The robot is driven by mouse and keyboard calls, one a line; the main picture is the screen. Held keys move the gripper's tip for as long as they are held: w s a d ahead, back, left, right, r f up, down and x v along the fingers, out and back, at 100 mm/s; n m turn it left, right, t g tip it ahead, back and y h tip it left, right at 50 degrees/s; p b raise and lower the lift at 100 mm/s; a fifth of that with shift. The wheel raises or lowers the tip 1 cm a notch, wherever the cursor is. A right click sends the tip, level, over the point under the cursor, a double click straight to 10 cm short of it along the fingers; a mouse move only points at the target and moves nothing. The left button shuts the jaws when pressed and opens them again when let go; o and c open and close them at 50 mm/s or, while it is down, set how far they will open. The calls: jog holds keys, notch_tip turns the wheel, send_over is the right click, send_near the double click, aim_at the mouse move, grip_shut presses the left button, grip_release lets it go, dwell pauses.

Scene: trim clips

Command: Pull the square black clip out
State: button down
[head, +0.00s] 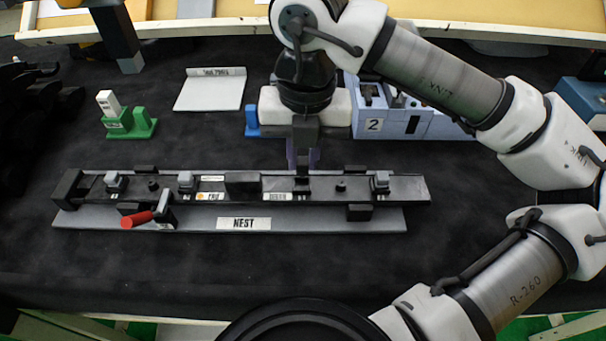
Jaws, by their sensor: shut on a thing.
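A long black trim strip (215,196) lies in the grey fixture marked NEST (320,222). My gripper (303,166) points straight down over the strip, right of its middle. Its fingers are shut on a small square black clip (302,184) at the strip. The fingers hide the clip's upper part, and I cannot tell whether the clip is still seated. Grey square clips (115,181), (186,181) and (381,181) and round black clips (153,184) and (340,185) stand along the strip.
A red-handled lever (136,219) is at the fixture's front left. A green stand (130,123) and a pale tray (210,92) are behind it. Blue-grey bins, one marked 2 (374,125), stand behind right of my gripper. The dark table is clear in front.

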jog(key=shift+r+p, duration=0.65)
jog(key=shift+r, duration=0.95)
